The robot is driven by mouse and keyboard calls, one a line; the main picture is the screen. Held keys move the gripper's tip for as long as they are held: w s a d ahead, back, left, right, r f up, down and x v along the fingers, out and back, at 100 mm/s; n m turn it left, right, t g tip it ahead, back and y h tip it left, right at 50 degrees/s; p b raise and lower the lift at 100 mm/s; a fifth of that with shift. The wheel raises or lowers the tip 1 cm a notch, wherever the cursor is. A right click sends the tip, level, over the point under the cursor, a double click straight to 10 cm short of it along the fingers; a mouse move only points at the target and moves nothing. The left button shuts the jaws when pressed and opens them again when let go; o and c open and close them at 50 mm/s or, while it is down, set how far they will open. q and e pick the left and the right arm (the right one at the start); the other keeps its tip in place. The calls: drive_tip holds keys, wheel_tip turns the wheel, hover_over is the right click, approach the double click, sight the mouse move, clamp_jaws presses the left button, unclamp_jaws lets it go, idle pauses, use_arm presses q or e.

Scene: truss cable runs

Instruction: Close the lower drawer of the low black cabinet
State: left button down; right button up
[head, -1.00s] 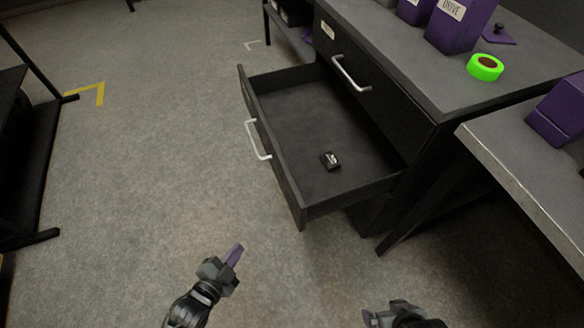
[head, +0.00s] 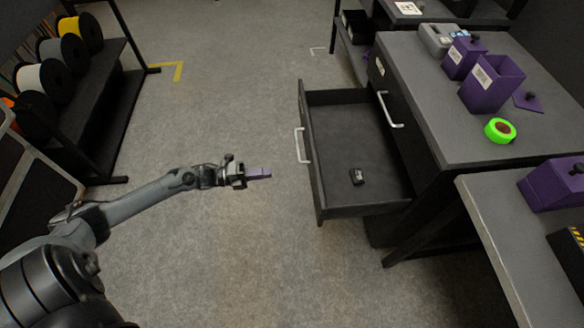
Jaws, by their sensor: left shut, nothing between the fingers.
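The low black cabinet (head: 425,150) stands right of centre. Its lower drawer (head: 340,182) is pulled far out to the left, with a pale bar handle (head: 302,146) on its front. A small dark item (head: 356,177) with a light label lies inside the drawer. The upper drawer, with its own handle (head: 390,110), is shut. My left gripper (head: 262,173) is shut and empty, with purple fingertips pointing right. It is a short way left of the drawer front and does not appear to touch it. My right gripper is not in view.
On the cabinet top are purple bins (head: 492,82) and a green tape roll (head: 499,130). A grey bench (head: 490,225) stands at front right. A rack of spools (head: 60,70) stands at left.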

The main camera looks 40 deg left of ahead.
use_arm(q)
drive_tip(key=b, duration=0.5)
approach(314, 171)
drive_tip(key=x, duration=0.5)
drive_tip(key=shift+s+d+r, duration=0.1)
drive_tip(key=shift+s+r, duration=0.05)
drive_tip(key=shift+r, duration=0.2)
drive_tip(key=shift+x, duration=1)
